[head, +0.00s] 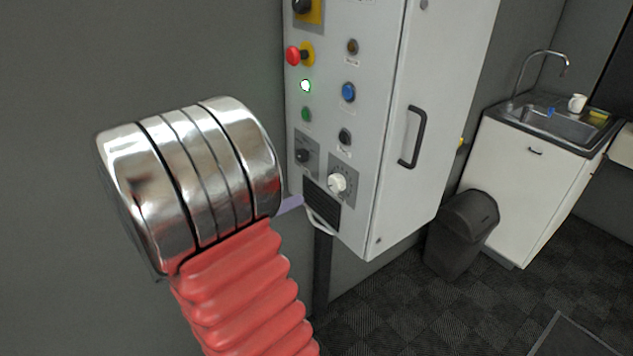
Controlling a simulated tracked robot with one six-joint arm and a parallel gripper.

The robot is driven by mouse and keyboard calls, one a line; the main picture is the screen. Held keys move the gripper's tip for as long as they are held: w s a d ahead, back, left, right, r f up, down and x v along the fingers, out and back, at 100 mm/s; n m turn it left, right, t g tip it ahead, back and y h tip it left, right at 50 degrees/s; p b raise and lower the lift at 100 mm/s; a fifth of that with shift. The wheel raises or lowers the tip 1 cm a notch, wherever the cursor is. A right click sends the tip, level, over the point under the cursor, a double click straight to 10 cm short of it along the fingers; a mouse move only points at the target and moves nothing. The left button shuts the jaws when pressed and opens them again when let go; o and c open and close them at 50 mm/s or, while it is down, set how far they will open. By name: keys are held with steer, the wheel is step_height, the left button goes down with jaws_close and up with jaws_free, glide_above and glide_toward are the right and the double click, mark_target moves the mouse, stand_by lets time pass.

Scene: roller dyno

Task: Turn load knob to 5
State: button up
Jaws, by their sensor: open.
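A control cabinet (380,130) with a pale grey front stands right of centre in the head view. Low on its front, a white round knob (337,183) sits on a square grey dial plate with marks around it. A black knob (303,156) sits on another grey plate just to its upper left. The labels and the pointer positions are too small to read, so I cannot tell which is the load knob or its setting. My chrome and red ribbed arm fills the lower left. My gripper cannot be made out; the arm may hide it.
A dark handle (413,137) juts from the cabinet's side. A dark bin (462,232) and a sink unit (540,165) stand to the right.

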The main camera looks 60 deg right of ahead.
mark_target(332, 185)
steer(key=x, duration=1.2)
steer(key=shift+s+d, duration=0.1)
steer(key=shift+d, duration=0.1)
steer(key=shift+c, duration=0.7)
steer(key=c, duration=0.9)
steer(key=shift+d, duration=0.15)
steer(key=shift+c, duration=0.2)
